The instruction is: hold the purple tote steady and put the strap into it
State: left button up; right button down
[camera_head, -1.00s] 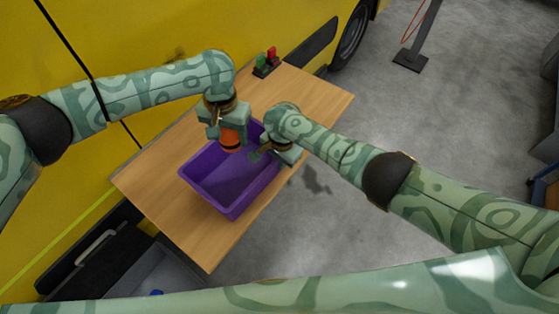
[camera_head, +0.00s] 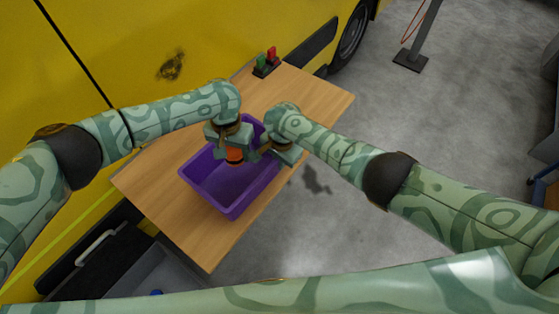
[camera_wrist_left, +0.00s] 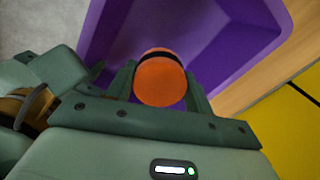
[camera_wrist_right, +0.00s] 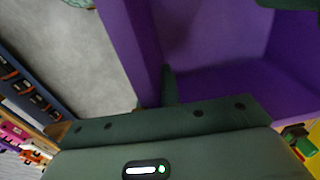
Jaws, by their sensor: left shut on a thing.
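The purple tote (camera_head: 233,200) stands on the wooden table; its open inside fills much of the left wrist view (camera_wrist_left: 225,65). The strap (camera_head: 235,155) is an orange roll with a dark band, seen end-on in the left wrist view (camera_wrist_left: 160,82). My left gripper (camera_head: 234,150) is shut on the strap and holds it over the far part of the tote's opening. My right gripper (camera_head: 264,153) is at the tote's right wall, with one finger (camera_wrist_right: 168,88) on the wall's inner side. It looks closed on that wall; its other finger is hidden.
The wooden table (camera_head: 190,240) is clear in front of the tote and at its back right. A small holder with green and red items (camera_head: 266,64) stands at the far edge. A yellow vehicle (camera_head: 190,40) borders the table's left side. Bare floor lies to the right.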

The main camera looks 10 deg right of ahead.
aim_at(238, 161)
pick_arm(q)
jog(key=shift+s+f, duration=0.1)
jog(key=shift+f, duration=1.15)
pick_arm(e)
jog(key=shift+s, duration=0.1)
pick_arm(q)
jog(key=shift+s+d+f, duration=0.1)
jog(key=shift+f, duration=0.45)
jog(key=o, duration=1.2)
jog(key=shift+s+d, duration=0.1)
pick_arm(e)
jog(key=shift+a, duration=0.1)
pick_arm(q)
jog(key=r, duration=1.2)
jog(key=shift+w+a+r, duration=0.15)
jog(key=shift+w+a, duration=0.15)
jog(key=shift+w, duration=0.05)
pick_arm(e)
jog(key=c, duration=1.5)
grip_release()
jog(key=shift+c, duration=0.2)
